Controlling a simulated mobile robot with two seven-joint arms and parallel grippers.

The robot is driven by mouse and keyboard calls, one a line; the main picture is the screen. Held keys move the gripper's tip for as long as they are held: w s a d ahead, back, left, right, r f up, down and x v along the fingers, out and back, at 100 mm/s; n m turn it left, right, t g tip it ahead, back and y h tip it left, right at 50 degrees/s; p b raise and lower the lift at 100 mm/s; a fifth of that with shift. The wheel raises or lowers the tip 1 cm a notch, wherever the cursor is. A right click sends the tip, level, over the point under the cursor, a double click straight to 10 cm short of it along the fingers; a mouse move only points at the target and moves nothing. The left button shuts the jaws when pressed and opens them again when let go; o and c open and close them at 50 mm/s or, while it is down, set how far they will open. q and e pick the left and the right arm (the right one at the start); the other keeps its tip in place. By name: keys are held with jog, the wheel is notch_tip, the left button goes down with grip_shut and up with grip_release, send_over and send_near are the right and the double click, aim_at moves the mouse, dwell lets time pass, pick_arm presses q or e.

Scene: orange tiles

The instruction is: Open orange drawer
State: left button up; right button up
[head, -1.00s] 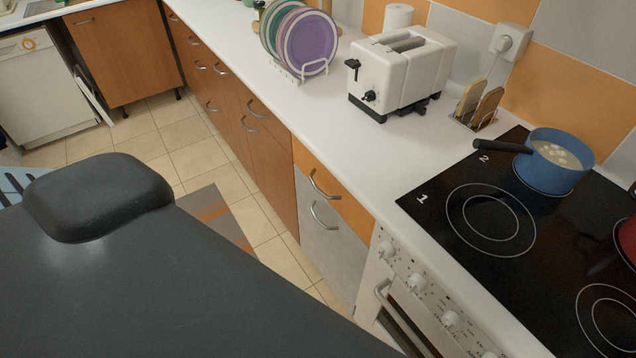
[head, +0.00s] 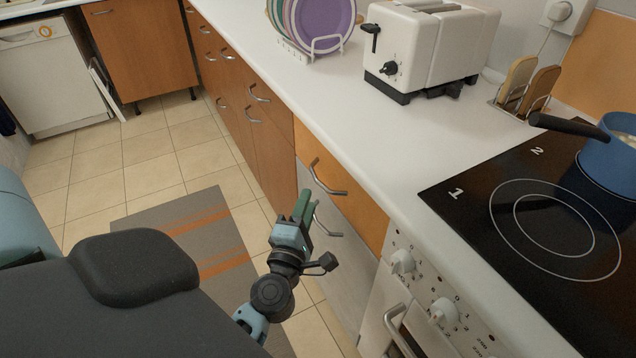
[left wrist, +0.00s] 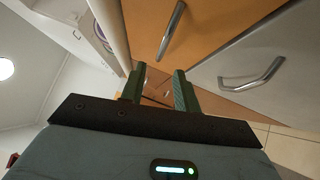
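The orange drawer (head: 362,212) is under the counter beside the stove, its front flush and closed. Its curved metal handle (head: 326,180) runs across the front. In the left wrist view the drawer front (left wrist: 222,38) and its handle (left wrist: 172,30) lie beyond the fingertips. My left gripper (head: 304,204) is in front of the drawer, near the handle and apart from it. In the left wrist view its two green fingers (left wrist: 158,78) are spread with nothing between them. My right gripper is not in view.
A grey front (head: 340,262) with its own handle (head: 324,220) is just below the drawer, close to my gripper. The stove (head: 500,240), with a blue pot (head: 610,150), stands to the right. A toaster (head: 430,45) is on the counter. The tiled floor (head: 150,165) is open at left.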

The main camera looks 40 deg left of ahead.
aim_at(316, 177)
pick_arm(q)
jog(key=shift+p+x, duration=0.35)
jog(key=shift+x, duration=3.55)
grip_shut()
